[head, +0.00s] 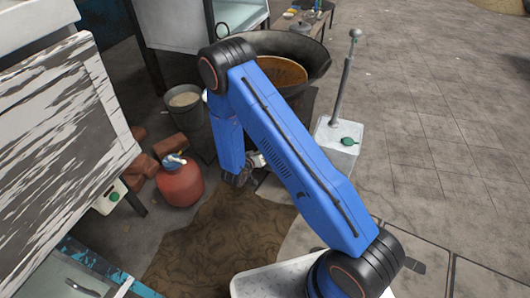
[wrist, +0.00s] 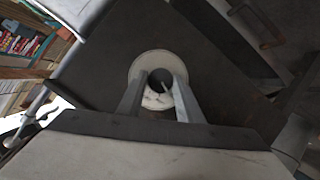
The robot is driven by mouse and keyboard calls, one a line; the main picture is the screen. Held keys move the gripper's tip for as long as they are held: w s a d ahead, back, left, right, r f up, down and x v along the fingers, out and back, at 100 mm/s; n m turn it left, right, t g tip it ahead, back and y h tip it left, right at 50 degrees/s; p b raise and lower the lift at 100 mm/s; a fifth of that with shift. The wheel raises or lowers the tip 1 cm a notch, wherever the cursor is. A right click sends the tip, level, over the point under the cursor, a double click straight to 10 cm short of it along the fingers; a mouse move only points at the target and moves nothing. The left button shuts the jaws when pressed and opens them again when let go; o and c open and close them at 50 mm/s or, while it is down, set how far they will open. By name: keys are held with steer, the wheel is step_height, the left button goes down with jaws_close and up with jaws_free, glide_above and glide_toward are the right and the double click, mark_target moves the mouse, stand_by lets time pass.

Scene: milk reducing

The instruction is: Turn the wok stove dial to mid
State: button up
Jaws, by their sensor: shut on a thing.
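The stove dial (wrist: 159,77) is a dark round knob on a pale round plate (wrist: 149,60), set on a dark stove panel (wrist: 105,65) in the wrist view. My gripper (wrist: 160,78) has its two grey fingers on either side of the knob and is shut on it. Faint marks show on the plate below the knob, too small to read, so the dial's setting cannot be told. In the head view the large dark wok (head: 318,60) holds an orange-brown content. My blue arm reaches down in front of the stove, and the dial is hidden there.
A red gas cylinder (head: 180,186) and a grey bucket (head: 188,112) stand left of my arm. A white box (head: 338,150) with a tall handle stands to the right. Open paved floor (head: 440,130) lies further right.

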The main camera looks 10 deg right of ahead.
steer(key=shift+f+n+h, duration=0.1)
steer(key=shift+n+h, duration=0.4)
steer(key=shift+n, duration=0.3)
steer(key=shift+g, duration=0.3)
steer(key=shift+s, duration=0.1)
steer(key=o, duration=1)
steer(key=shift+o, duration=0.2)
steer(key=v, duration=1.7)
steer(key=shift+a, duration=0.2)
